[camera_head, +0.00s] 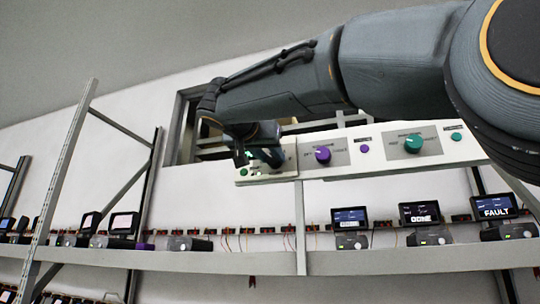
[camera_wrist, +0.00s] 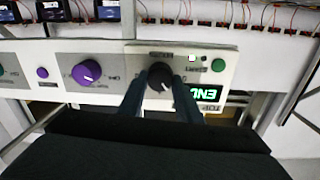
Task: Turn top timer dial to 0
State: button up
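The top timer dial (camera_wrist: 160,77) is a dark round knob with a pale pointer mark, on a white panel in the wrist view. A small lit display (camera_wrist: 207,98) beside it shows green text that looks like "END", upside down, near a "TOP" label. My gripper (camera_wrist: 162,80) has one finger on each side of the dial, very close to it; whether they press on it cannot be told. In the head view my gripper (camera_head: 258,156) is at the panel's left end and hides most of the dial.
The same panel (camera_head: 345,169) carries a purple dial (camera_head: 322,155), a teal dial (camera_head: 413,144) and small buttons. A green button (camera_wrist: 218,65) is close to the dial. Below, a shelf (camera_head: 400,261) holds several devices with screens, one reading "FAULT" (camera_head: 494,207).

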jog(key=c, duration=0.3)
jog(key=shift+c, duration=0.2)
jog(key=shift+n, duration=0.3)
jog(key=n+b, duration=0.2)
jog(key=n, duration=0.1)
jog(key=shift+f+b, duration=0.1)
jog(key=shift+b, duration=0.25)
jog(key=shift+a+n+b, duration=0.1)
jog(key=shift+n+b, duration=0.4)
jog(key=shift+n, duration=1.7)
jog(key=o, duration=1)
jog(key=shift+o, duration=0.2)
